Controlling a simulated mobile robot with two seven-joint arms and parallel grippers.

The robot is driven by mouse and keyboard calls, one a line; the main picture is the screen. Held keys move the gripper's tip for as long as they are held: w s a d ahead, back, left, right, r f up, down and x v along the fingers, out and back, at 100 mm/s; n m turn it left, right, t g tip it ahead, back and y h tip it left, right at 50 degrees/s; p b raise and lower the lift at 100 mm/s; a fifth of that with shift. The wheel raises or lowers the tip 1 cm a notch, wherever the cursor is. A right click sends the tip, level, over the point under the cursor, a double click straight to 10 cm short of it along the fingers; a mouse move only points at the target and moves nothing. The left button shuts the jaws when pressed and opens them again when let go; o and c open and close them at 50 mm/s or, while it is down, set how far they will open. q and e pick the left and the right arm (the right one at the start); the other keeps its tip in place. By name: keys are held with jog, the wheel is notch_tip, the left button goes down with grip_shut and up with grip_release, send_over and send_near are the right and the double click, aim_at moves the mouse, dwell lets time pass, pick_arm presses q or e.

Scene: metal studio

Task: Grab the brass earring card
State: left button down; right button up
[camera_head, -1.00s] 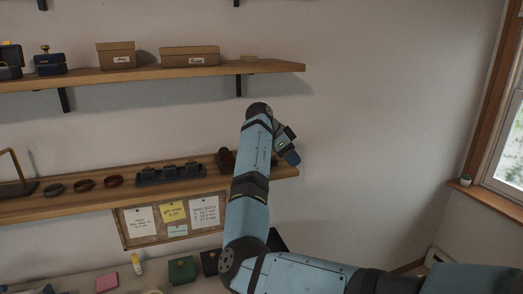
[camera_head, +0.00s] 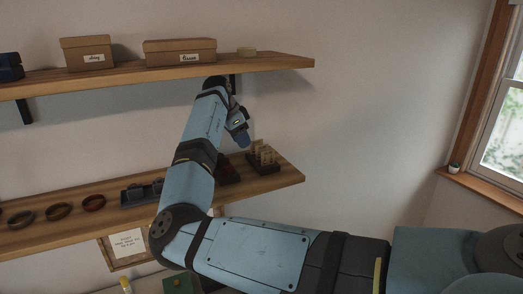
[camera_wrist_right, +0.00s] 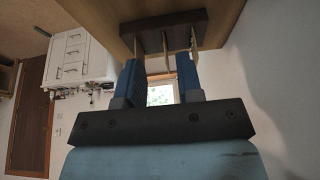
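Several small pale-gold earring cards (camera_head: 265,153) stand upright in a dark slotted holder (camera_head: 262,166) near the right end of the lower shelf. I cannot tell which one is the brass card. My right gripper (camera_head: 243,141) is just above and left of the holder. In the right wrist view the gripper (camera_wrist_right: 160,66) is open, its two blue fingers apart and pointing at the holder (camera_wrist_right: 172,31). A thin middle card (camera_wrist_right: 167,50) shows between the lines of the fingers, with cards on both sides close to the fingertips. Contact cannot be told. My left gripper is out of view.
The lower shelf (camera_head: 280,184) also bears a dark reddish stand (camera_head: 226,172) beside the holder and bracelets (camera_head: 59,211) at left. The upper shelf (camera_head: 270,64), with boxes (camera_head: 180,51), hangs above my right wrist. Free air lies right of both shelf ends.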

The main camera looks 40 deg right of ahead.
aim_at(262, 147)
jog(key=d, duration=0.2)
jog(key=s+d+p, duration=0.1)
jog(key=d, duration=0.2)
jog(key=shift+s+d+f, duration=0.1)
jog(key=shift+s+f, duration=0.05)
jog(key=shift+s, duration=0.05)
jog(key=p+x, duration=0.1)
jog(key=x, duration=0.3)
jog(key=shift+f+p, duration=0.15)
jog(key=shift+p, duration=0.2)
jog(key=shift+d+f, duration=0.15)
jog(key=shift+f, duration=0.05)
jog(key=c, duration=0.5)
grip_shut()
